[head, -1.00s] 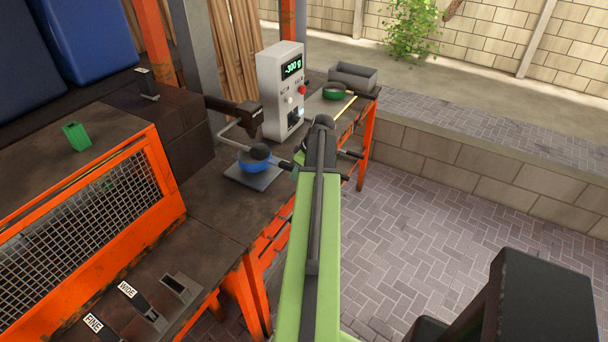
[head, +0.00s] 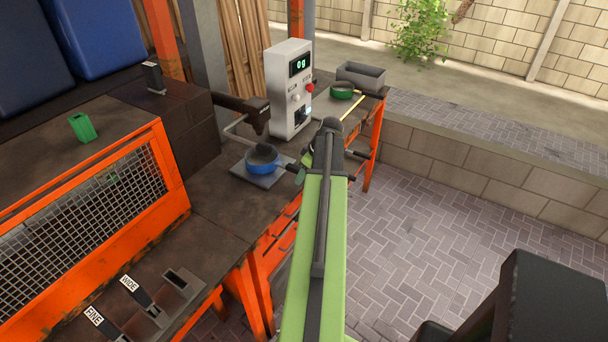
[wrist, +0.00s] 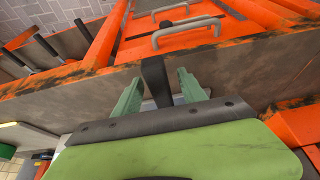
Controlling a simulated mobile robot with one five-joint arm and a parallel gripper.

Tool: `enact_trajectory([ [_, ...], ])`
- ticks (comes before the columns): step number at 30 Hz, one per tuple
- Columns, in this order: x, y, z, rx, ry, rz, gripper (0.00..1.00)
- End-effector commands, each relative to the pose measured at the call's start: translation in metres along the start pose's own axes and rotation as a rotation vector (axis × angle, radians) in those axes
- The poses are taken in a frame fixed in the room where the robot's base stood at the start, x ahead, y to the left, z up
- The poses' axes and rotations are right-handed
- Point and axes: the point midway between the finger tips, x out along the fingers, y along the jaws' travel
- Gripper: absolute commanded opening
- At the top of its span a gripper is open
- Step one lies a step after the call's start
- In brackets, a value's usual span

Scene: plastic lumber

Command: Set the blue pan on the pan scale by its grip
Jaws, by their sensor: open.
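The blue pan (head: 262,164) sits upright on the grey plate of the pan scale (head: 268,181) in the head view. Its dark grip points right, toward my gripper, which is mostly hidden behind my own arm there. The scale's grey box (head: 287,92) stands behind and shows 0 g. In the wrist view my gripper (wrist: 154,78) is open, its two green fingers apart. A dark bar, apparently the pan's grip (wrist: 155,88), lies between them with gaps on both sides. The pan's bowl is hidden in the wrist view.
A green pan (head: 342,90) and a grey bin (head: 357,79) stand at the bench's far end. A dark spout (head: 243,108) hangs near the blue pan. An orange mesh guard (head: 110,190) is at left.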

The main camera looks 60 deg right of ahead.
Motion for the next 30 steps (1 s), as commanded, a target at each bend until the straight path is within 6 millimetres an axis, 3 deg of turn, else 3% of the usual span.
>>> enact_trajectory([
  [8, -0.018, 0.0, -0.002, 0.001, 0.0, 0.0, 0.49],
  [24, -0.142, 0.0, -0.004, 0.001, 0.0, 0.001, 0.49],
  [30, -0.173, 0.0, -0.002, 0.001, 0.0, 0.0, 0.49],
])
